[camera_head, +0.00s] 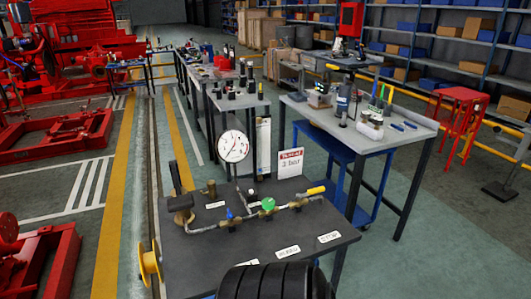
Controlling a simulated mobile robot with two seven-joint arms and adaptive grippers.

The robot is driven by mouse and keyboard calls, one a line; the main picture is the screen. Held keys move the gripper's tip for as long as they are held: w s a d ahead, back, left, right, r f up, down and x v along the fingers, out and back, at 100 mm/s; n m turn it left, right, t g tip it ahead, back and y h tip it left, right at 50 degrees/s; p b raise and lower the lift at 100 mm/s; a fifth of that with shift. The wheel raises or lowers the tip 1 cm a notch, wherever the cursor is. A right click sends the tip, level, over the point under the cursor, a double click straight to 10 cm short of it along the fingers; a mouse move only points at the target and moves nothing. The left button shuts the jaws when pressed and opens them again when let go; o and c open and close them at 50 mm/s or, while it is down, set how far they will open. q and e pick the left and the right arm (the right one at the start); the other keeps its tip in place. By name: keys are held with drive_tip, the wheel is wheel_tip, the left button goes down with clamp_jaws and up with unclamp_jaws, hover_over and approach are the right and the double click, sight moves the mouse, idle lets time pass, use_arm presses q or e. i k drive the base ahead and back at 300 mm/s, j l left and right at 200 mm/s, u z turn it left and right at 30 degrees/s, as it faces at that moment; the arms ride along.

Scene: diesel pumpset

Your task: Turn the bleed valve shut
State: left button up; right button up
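A dark bench (210,268) in front of me carries a brass pipe run with several fittings. Along it are a small blue handle (229,214), a round green handle (268,203) and a yellow-ended lever (316,190) at the right end. The small white labels on the bench are too small to read, so I cannot tell which handle belongs to the bleed valve. A round white pressure gauge (233,146) stands upright above the pipe. A white sign (290,163) behind it reads "3 bar". Neither of my grippers shows in this view.
A black ribbed shape, which I cannot identify, covers part of the bench's front edge. A yellow spool-like piece (149,262) sits at the bench's left side. A grey workbench (400,137) with tools stands behind right. Open floor with yellow stripes lies to the left.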

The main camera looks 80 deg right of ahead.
sight(268, 204)
drive_tip(key=z, duration=2.5)
drive_tip(key=l, duration=0.1)
